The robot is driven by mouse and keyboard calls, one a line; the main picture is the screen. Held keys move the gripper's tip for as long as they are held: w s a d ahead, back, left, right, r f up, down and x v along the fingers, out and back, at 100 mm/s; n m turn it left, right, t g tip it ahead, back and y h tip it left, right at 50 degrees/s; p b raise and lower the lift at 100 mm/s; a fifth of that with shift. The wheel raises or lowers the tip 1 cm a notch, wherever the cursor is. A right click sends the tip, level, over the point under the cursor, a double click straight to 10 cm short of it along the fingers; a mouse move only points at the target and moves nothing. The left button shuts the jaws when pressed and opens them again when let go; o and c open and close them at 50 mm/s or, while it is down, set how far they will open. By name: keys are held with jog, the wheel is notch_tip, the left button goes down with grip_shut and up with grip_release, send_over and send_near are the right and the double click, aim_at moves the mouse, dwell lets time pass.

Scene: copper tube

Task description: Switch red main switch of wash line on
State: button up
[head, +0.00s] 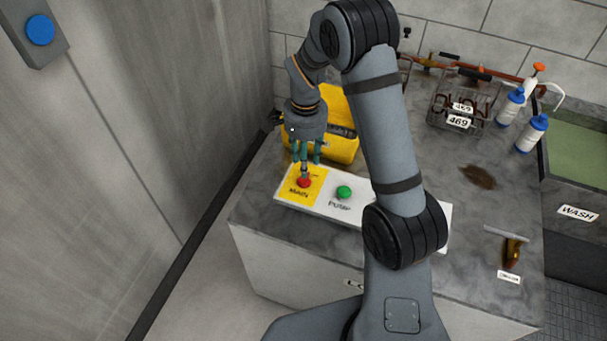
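The red main switch (304,184) sits on a yellow plate marked "MAIN" (315,192) at the left end of a white panel on the counter. A short grey stem stands up from the red part. My gripper (306,157) points down just above the switch. Its teal fingers look spread apart, with the top of the stem near or between them. I cannot tell whether they touch the stem. The switch's exact position, on or off, is too small to read.
A green button (344,192) marked "PUMP" is right of the switch. A yellow case (343,120) stands close behind my gripper. My arm hides part of the panel. A wire basket (459,108), white-and-blue bottles (531,133) and a green-lined basin (580,150) are at the right.

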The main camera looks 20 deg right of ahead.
notch_tip(320, 180, down, 6)
jog(key=shift+f, duration=0.25)
jog(key=shift+c, duration=1.3)
grip_shut()
